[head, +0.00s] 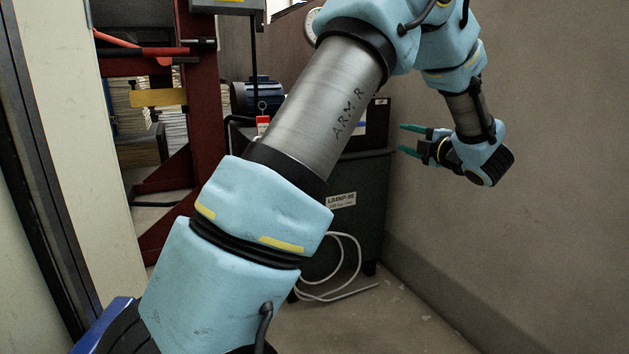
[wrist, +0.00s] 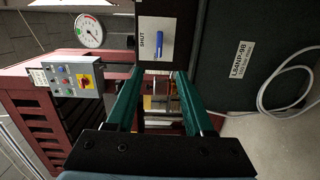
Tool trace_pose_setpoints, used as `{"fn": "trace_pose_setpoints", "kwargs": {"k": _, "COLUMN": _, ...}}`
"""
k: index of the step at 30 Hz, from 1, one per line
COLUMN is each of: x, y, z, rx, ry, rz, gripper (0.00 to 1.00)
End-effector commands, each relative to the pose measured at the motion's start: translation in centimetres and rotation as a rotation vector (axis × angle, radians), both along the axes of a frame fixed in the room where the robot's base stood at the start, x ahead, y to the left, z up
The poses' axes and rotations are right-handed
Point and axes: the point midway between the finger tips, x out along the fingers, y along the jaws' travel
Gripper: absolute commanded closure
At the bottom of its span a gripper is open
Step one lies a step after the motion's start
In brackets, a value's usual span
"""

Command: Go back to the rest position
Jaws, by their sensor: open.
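My gripper (head: 411,140) is at the right side of the head view, in the air in front of the bare wall, with its green fingers pointing left. In the wrist view my gripper (wrist: 160,98) shows two green fingers set apart, with nothing between them. The gripper is open and empty. My arm crosses the middle of the head view and hides part of the scene behind it. No cloth shows in either view.
A dark green cabinet (head: 345,215) stands behind my arm, with a white hose (head: 345,275) on the floor beside it. A red frame (head: 205,110) stands at the left. The wrist view shows a gauge (wrist: 89,31) and a control box (wrist: 75,77). A wall (head: 530,190) bounds the right.

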Motion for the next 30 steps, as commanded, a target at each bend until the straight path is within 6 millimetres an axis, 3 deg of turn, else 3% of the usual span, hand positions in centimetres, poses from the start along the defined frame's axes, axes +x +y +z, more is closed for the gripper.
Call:
{"fn": "trace_pose_setpoints", "kwargs": {"k": 14, "x": 3.7, "y": 3.1, "z": 0.7, "rx": 0.237, "ry": 0.187, "rz": -0.304, "gripper": 0.47}}
{"fn": "trace_pose_setpoints", "kwargs": {"k": 19, "x": 3.4, "y": 6.2, "z": -0.5, "rx": 0.441, "ry": 0.352, "rz": -0.511, "gripper": 0.47}}
{"fn": "trace_pose_setpoints", "kwargs": {"k": 23, "x": 0.3, "y": 10.6, "z": -3.2, "rx": 0.656, "ry": 0.557, "rz": -0.724, "gripper": 0.47}}
{"fn": "trace_pose_setpoints", "kwargs": {"k": 30, "x": -11.2, "y": 20.7, "z": -8.7, "rx": 0.978, "ry": 0.974, "rz": -1.11, "gripper": 0.47}}
